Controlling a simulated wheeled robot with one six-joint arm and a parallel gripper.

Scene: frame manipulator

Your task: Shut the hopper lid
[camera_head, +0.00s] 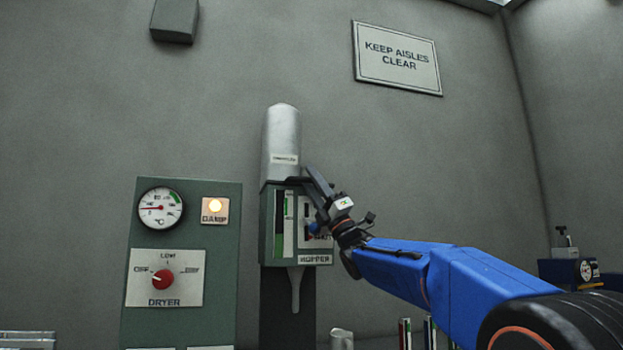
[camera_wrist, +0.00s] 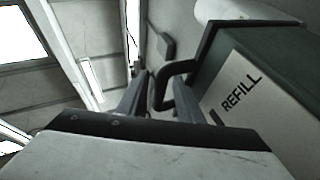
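The hopper (camera_head: 267,240) is a green wall box with a level gauge and a HOPPER label, under an upright silver cylinder. A dark, slanted piece at its top right, by my gripper (camera_head: 318,222), may be the lid; my gripper partly covers it. In the wrist view a dark-edged panel marked REFILL (camera_wrist: 272,98) fills the right side. A black bent handle (camera_wrist: 178,68) sticks out from its edge. My gripper (camera_wrist: 160,88) has its fingers apart, with part of the handle between them. I cannot tell whether either finger touches it.
The silver cylinder (camera_head: 281,135) stands directly above the hopper. A green dryer panel (camera_head: 180,270) with a gauge, red knob and lit lamp is to the left. A blue device (camera_head: 570,270) is at the far right. The wall above, with its aisle sign (camera_head: 397,58), is mostly bare.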

